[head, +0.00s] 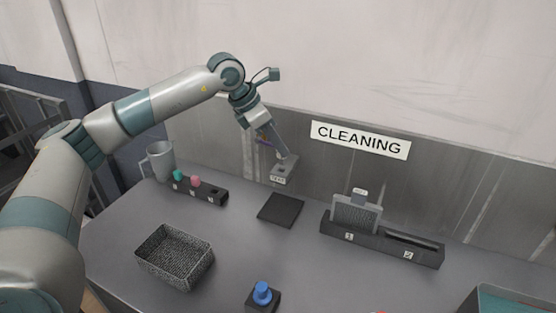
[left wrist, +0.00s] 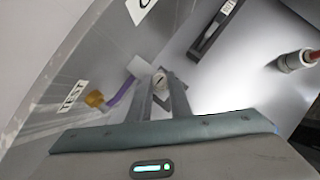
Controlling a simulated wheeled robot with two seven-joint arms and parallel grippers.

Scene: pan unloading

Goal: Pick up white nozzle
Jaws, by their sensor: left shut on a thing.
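My right gripper is not in view.
A purple hose (left wrist: 119,95) with a yellow-orange end is close by the fingers. A grey mug (head: 160,162), mesh basket (head: 174,257), dark pad (head: 281,209), blue knob (head: 262,292) and black two-slot holder (head: 382,242) stand on the table. The table's middle is clear.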

